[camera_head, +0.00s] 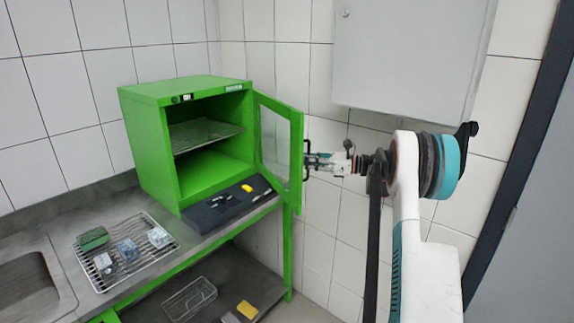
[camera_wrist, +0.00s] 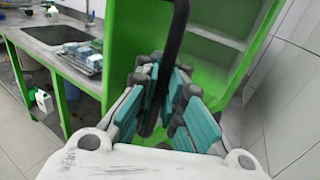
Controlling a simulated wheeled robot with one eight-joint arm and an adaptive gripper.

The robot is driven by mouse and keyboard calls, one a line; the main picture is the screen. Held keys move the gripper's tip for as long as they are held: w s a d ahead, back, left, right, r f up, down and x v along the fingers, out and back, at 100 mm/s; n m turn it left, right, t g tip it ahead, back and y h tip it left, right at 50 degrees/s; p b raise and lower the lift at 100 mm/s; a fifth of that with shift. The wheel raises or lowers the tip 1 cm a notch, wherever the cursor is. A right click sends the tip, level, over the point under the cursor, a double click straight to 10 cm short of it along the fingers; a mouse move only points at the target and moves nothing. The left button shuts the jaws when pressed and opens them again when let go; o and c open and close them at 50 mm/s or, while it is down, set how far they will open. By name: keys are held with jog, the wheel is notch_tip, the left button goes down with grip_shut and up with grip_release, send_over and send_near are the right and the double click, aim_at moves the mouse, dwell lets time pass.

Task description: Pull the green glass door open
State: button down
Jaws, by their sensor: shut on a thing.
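The green glass door (camera_head: 296,150) stands swung open at the right side of the green cabinet (camera_head: 150,145), showing the inside and a wire shelf (camera_head: 200,135). My gripper (camera_head: 318,160) is at the door's outer face, by its dark handle (camera_head: 306,160). In the wrist view, the black bar handle (camera_wrist: 177,40) runs down between the teal finger pads of my gripper (camera_wrist: 165,85), which is shut on it.
A wire rack (camera_head: 125,262) with several small items sits on the counter near the sink (camera_head: 28,285). A dark tray (camera_head: 225,205) with tools lies before the cabinet opening. A grey wall box (camera_head: 410,60) hangs above my arm. The tiled wall is behind the door.

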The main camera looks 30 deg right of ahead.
jog(key=shift+s+d+f, duration=0.1)
jog(key=shift+d+f, duration=0.05)
jog(key=shift+d, duration=1.7)
jog(key=c, duration=1.8)
grip_release()
jog(key=shift+s+d, duration=0.1)
jog(key=shift+s, duration=0.05)
jog(key=shift+o, duration=0.4)
jog(key=shift+s+d, duration=0.1)
jog(key=shift+w, duration=0.2)
jog(key=v, duration=1.1)
jog(key=shift+s+d, duration=0.2)
jog(key=shift+s, duration=0.1)
